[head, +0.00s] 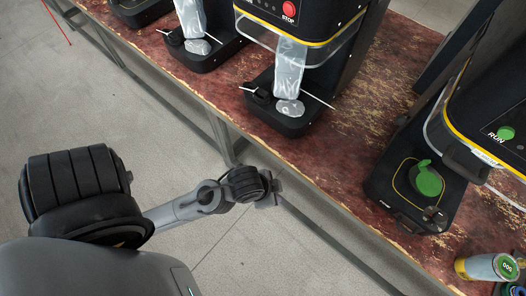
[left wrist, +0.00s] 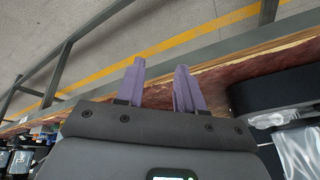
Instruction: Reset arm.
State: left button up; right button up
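My left arm (head: 190,208) reaches in from the lower left in the head view. Its wrist end (head: 250,185) hangs over the floor just in front of the bench edge, apart from the machines. The left wrist view shows my left gripper (left wrist: 160,80) with two purple fingers spread apart and nothing between them. The gripper's fingers cannot be made out in the head view. My right arm and gripper are not in view.
A worn red-brown bench (head: 205,82) carries several black seamers. One has a red STOP button (head: 289,8); another has a green RUN button (head: 506,133) and a green part (head: 428,181) on its base. A can (head: 487,267) lies at the lower right. The floor (head: 60,110) is clear.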

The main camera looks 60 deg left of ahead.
pick_arm(q)
jog(key=s+n, duration=0.1)
jog(key=s+a, duration=0.1)
jog(key=s+a+n+g, duration=0.1)
jog(key=shift+s+f+n, duration=0.25)
jog(key=shift+f+n, duration=0.05)
jog(key=shift+r, duration=0.1)
notch_tip(320, 180, up, 40)
jog(key=p, duration=3.9)
jog(key=shift+p, duration=0.4)
jog(key=shift+f, duration=0.25)
jog(key=shift+o, duration=0.5)
